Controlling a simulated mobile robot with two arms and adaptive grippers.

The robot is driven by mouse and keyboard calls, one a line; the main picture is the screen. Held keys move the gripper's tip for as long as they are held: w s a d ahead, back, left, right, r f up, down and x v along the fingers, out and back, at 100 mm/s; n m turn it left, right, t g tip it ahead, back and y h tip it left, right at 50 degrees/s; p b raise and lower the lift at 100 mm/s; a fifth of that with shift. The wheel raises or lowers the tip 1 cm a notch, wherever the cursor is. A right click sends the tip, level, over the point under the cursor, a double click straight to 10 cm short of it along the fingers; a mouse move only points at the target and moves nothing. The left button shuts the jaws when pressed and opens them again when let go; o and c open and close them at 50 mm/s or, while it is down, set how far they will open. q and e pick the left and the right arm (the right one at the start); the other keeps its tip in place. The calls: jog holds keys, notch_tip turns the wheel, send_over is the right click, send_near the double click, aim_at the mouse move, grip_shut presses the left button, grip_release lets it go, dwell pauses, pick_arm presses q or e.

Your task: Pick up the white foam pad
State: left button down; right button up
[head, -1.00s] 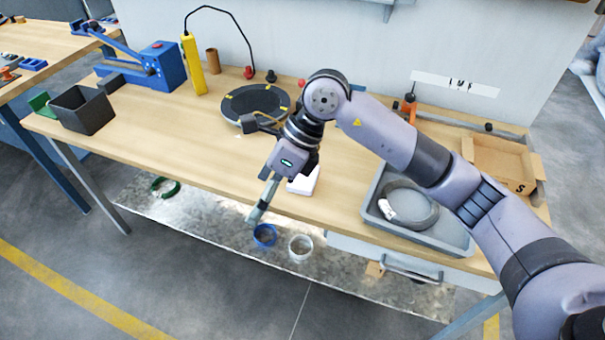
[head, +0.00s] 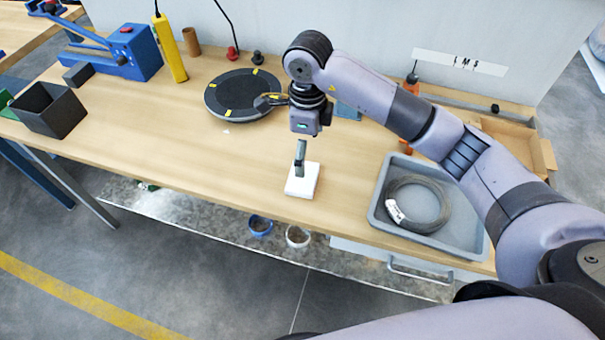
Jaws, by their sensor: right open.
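The white foam pad (head: 303,186) is a small white block lying on the wooden table near its front edge, in the middle of the head view. My right gripper (head: 302,168) points down at the pad, its fingertips over or at the pad's far part. It is open. Whether the fingers touch the pad cannot be told. My left gripper is not in view.
A grey tray (head: 379,216) with a coil (head: 436,193) stands to the right, a cardboard box (head: 545,155) behind it. A black round turntable (head: 232,112) is behind left. A dark bin (head: 48,122) stands far left. The table left of the pad is clear.

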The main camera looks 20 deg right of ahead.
aim_at(306, 178)
notch_tip(306, 178, down, 4)
jog(key=shift+w+r+p, duration=0.15)
jog(key=shift+p, duration=0.25)
notch_tip(306, 178, down, 2)
jog(key=shift+w+f+p, duration=0.1)
jog(key=shift+f+p, duration=0.25)
jog(key=shift+p, duration=0.25)
jog(key=f, duration=0.1)
jog(key=f+p, duration=0.1)
jog(key=f, duration=0.1)
jog(key=shift+w+f, duration=0.25)
jog(key=shift+f, duration=0.1)
jog(key=shift+f+p, duration=0.3)
jog(key=shift+f, duration=0.1)
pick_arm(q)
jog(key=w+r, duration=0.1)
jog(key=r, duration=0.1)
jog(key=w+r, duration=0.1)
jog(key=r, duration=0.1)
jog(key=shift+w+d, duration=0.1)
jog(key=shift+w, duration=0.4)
pick_arm(e)
jog(key=c, duration=0.7)
